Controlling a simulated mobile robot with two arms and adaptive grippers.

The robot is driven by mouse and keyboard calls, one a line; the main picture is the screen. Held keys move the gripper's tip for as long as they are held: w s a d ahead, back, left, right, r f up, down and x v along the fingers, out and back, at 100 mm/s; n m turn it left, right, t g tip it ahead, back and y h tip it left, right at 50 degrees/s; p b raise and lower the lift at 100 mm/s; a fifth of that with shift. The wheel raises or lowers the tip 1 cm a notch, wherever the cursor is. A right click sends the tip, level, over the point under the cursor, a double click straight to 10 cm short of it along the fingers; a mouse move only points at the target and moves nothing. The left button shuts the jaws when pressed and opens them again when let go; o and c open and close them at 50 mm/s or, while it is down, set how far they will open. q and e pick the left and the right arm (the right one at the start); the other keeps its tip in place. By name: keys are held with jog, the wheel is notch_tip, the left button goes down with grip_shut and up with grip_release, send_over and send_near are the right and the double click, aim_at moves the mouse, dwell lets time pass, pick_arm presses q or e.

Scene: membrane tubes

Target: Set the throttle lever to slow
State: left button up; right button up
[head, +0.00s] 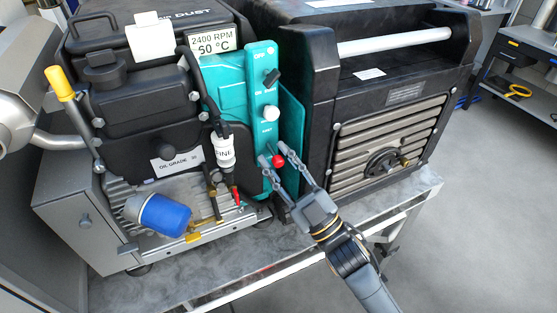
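A lever with a round red knob (278,160) sits low on the teal control panel (262,85) of the engine unit; I take it as the throttle lever. Its slot and any slow or fast marks there are too small or hidden to read. My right gripper (277,154) reaches in from the lower right. Its two fingers are spread, one on each side of the red knob. I cannot tell whether either finger touches it. My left gripper is not in view.
Left are a white "FINE" bottle (222,152), a red-handled valve (237,197) and a blue filter (165,215). A black generator housing (390,95) stands close on the right. The bench front (225,268) is bare.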

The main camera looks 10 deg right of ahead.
jog(key=v, duration=1.2)
jog(key=shift+o, duration=0.3)
